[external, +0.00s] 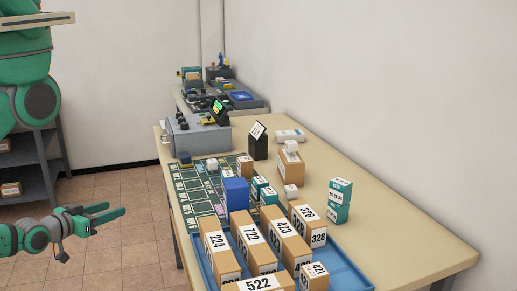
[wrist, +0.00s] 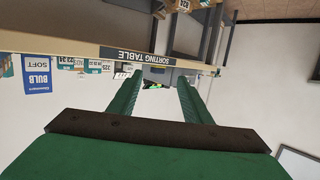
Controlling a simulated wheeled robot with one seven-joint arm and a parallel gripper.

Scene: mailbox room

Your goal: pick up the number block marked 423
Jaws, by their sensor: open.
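The number block marked 423 (external: 284,229) is a tan box with a white label. It stands upright in the blue tray (external: 352,277) on the table in the external view, between the block marked 722 (external: 252,235) and the block marked 328 (external: 318,238). My gripper (external: 114,211) is open and empty, off the table's left side and well apart from the block. In the wrist view its two green fingers (wrist: 159,80) are spread with nothing gripped. I cannot make out the 423 block in the wrist view.
Blocks marked 224 (external: 216,243), 522 (external: 258,284) and 421 (external: 318,269) crowd the same tray. A blue box (external: 236,194) and teal boxes (external: 340,200) stand behind it. The sorting table (wrist: 150,57) edge crosses the wrist view. A dark shelf (external: 38,165) stands left; floor between is clear.

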